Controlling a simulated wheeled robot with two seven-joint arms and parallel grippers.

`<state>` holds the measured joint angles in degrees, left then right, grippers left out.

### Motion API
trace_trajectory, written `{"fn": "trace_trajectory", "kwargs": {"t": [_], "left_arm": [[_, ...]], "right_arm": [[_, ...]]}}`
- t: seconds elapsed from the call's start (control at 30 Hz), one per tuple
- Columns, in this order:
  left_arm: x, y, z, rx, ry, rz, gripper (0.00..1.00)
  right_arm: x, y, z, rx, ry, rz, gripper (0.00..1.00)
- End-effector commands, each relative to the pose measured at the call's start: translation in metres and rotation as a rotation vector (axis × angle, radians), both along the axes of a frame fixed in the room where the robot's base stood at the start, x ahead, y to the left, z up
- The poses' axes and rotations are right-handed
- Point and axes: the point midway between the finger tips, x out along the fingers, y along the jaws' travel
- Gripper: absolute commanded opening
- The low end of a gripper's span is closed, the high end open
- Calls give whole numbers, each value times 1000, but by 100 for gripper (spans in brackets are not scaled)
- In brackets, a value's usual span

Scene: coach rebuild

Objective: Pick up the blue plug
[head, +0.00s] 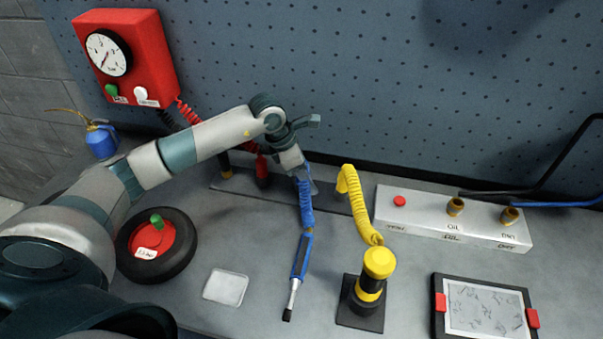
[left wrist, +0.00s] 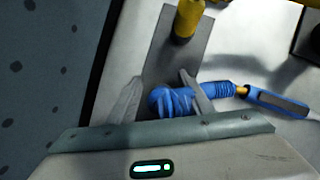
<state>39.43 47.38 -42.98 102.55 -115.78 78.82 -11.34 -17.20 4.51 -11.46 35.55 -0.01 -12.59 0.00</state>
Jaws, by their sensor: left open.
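The blue plug (left wrist: 172,102) with its coiled blue cord stands at the dark strip (left wrist: 160,62) in the left wrist view. In the head view the blue coil (head: 306,205) runs down from under my gripper; the plug's upper end is partly hidden there. My left gripper (head: 307,182) is over the plug, pointing down. In the left wrist view its open fingers (left wrist: 160,78) are on either side of the blue plug, which sits nearer the right finger. I cannot tell whether that finger touches it. My right gripper is not in view.
A blue-handled tool (head: 300,258) hangs on the cord's lower end. The yellow coil (head: 356,205) stands close to the right. A red plug (head: 262,172) is to the left. A white box (head: 450,222), a black-framed tablet (head: 485,308) and a round black wheel (head: 183,243) lie around.

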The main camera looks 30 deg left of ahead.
Motion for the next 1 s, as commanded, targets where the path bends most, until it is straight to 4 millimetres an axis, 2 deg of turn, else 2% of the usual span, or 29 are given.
{"fn": "trace_trajectory", "kwargs": {"t": [0.17, 0.3, 0.37, 0.77, 1.0], "left_arm": [[0, 0, 0, 0, 0, 0, 46], [0, 0, 0, 0, 0, 0, 13], [0, 0, 1, 0, 0, 0, 0], [1, 0, 4, 0, -3, 1, 0], [1, 1, 25, 1, -5, 0, 0]], "right_arm": [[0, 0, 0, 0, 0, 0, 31], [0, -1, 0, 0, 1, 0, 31], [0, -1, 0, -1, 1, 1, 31], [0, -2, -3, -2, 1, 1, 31], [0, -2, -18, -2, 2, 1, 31]]}}
